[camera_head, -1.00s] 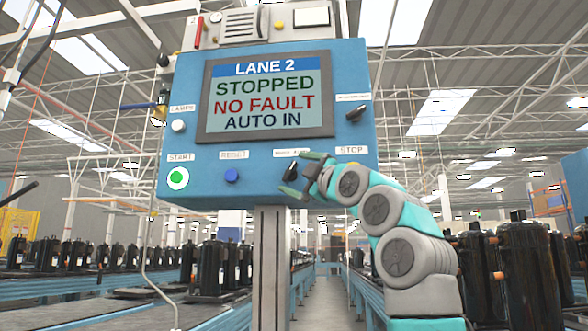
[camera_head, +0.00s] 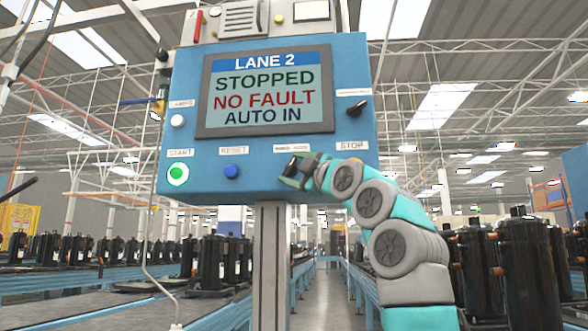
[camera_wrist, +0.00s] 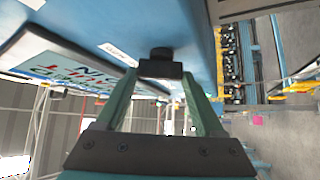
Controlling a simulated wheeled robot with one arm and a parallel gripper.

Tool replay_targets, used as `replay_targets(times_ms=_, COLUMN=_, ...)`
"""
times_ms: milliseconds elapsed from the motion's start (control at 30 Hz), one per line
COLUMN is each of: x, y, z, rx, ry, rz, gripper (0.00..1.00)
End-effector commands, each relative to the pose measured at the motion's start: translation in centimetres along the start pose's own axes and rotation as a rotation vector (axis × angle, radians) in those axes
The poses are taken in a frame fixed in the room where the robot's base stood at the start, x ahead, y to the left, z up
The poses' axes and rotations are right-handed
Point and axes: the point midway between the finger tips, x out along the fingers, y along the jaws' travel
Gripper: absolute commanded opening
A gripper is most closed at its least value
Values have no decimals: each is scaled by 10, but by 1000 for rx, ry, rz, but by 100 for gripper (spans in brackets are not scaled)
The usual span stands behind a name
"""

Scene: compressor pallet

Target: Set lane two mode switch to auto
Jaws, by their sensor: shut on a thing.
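The blue lane two panel (camera_head: 345,60) carries a screen (camera_head: 262,95) reading "LANE 2, STOPPED, NO FAULT, AUTO IN". My gripper (camera_head: 297,170) is at the lower right of the panel, just under a small white label (camera_head: 292,148) too blurred to read surely. In the wrist view my gripper (camera_wrist: 162,80) has its two green fingers shut on a black switch knob (camera_wrist: 160,68) on the panel face. In the head view the fingers hide most of this knob, so its pointing direction cannot be told.
A green start button (camera_head: 178,174), a blue reset button (camera_head: 232,171) and a white lamp button (camera_head: 178,121) sit on the panel. Another black rotary switch (camera_head: 356,108) is above my gripper, over the STOP label (camera_head: 352,145). Conveyors with black compressors (camera_head: 525,255) stand both sides of an aisle.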

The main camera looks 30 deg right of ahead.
Motion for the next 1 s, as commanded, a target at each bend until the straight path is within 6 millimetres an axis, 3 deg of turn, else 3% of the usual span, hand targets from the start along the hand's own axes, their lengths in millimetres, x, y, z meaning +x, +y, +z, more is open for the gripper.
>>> replay_targets(times_ms=33, x=0, y=0, z=0, rx=0, ry=0, rz=0, gripper=44)
replay_targets(times_ms=300, x=0, y=0, z=0, rx=0, ry=0, rz=-1, gripper=14)
replay_targets(times_ms=567, x=-1, y=-10, z=2, rx=74, ry=0, rz=71, gripper=14)
replay_targets(times_ms=1000, x=1, y=-5, z=2, rx=191, ry=-4, rz=186, gripper=14)
